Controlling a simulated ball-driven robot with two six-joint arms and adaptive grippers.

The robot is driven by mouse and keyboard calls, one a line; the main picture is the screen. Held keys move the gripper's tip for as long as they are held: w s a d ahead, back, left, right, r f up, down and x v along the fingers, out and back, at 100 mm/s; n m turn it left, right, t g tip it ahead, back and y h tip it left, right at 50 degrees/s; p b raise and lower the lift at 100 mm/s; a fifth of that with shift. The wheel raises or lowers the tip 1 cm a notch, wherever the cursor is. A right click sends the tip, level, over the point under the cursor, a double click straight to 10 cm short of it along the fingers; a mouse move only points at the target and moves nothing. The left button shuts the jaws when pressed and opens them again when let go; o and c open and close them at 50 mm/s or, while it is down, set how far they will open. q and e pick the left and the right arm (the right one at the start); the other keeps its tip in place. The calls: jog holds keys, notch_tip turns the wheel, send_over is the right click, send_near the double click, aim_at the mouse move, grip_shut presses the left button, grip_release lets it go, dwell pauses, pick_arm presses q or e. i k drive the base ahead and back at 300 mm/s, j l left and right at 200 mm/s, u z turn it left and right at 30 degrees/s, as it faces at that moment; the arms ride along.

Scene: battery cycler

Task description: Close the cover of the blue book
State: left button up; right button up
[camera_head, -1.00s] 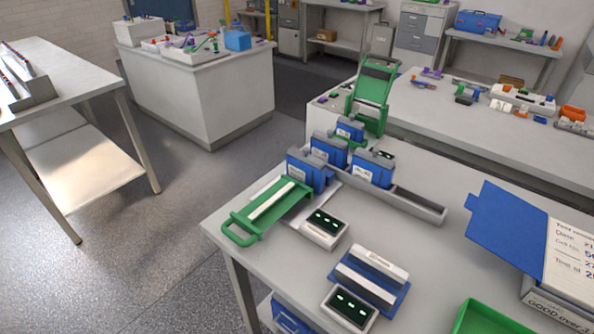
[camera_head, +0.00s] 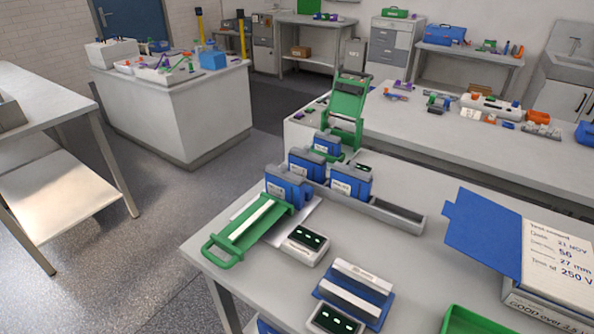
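The blue book lies open at the right of the near table. Its blue cover (camera_head: 484,232) is spread out to the left, and its white printed page block (camera_head: 556,254) lies to the right with text facing up. The book rests on or beside a pale box-like block with lettering at the lower right; I cannot tell how they join. The right end of the book is cut by the picture edge. Neither of my grippers shows in the head view.
Blue battery units (camera_head: 350,183) stand in a grey tray (camera_head: 397,215). A green handled frame (camera_head: 243,232), small display boxes (camera_head: 305,245), a blue-and-white fixture (camera_head: 353,291) and a green tray (camera_head: 477,321) occupy the near table (camera_head: 421,276). Bare tabletop lies left of the cover.

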aim_at(484, 230)
jog(key=z, duration=1.35)
jog(key=i+j, duration=0.1)
jog(key=j, duration=0.3)
jog(key=i+j+z, duration=0.1)
jog(key=j, duration=0.65)
jog(key=i+z, duration=0.05)
